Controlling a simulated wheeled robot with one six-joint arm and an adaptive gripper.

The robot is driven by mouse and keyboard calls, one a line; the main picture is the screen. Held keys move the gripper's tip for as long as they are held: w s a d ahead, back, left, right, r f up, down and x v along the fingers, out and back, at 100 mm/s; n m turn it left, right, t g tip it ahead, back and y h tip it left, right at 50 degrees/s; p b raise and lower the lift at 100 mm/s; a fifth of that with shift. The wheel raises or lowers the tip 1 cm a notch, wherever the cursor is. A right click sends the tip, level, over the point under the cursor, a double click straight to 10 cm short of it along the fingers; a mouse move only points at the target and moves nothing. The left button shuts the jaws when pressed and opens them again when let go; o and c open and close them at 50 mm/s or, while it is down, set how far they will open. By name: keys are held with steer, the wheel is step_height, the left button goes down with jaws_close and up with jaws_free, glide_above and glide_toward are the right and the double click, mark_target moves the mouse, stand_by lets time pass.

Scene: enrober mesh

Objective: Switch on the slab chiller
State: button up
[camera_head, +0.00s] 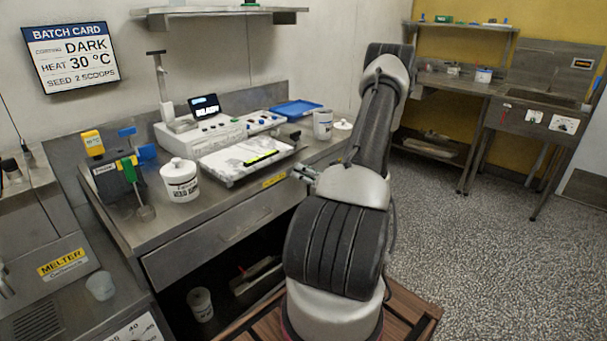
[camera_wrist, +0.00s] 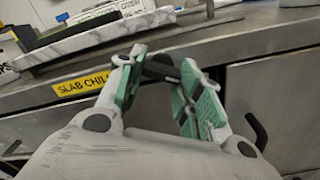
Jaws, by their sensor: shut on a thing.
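The slab chiller's yellow label (camera_head: 274,180) is on the front edge of the counter. It also shows in the wrist view (camera_wrist: 84,84), partly covered by my gripper. In the wrist view my gripper (camera_wrist: 163,66) has its green-padded fingers on either side of a dark knob (camera_wrist: 160,68) on the steel front, to the right of the label. The gripper is shut on this knob. The knob's pointer and markings cannot be made out. In the head view my gripper (camera_head: 304,174) is at the counter edge, largely hidden by my arm. The marble slab (camera_head: 225,166) lies on the counter above the label.
A lidded white pot (camera_head: 180,182), a white console (camera_head: 205,135), a blue tray (camera_head: 295,110) and white canisters (camera_head: 322,124) stand on the counter. A drawer (camera_head: 225,232) is below. The speckled floor (camera_head: 480,240) to the right is clear.

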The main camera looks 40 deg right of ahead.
steer(key=o, duration=1)
steer(key=s, duration=0.8)
steer(key=s+d, duration=0.1)
steer(key=s, duration=0.3)
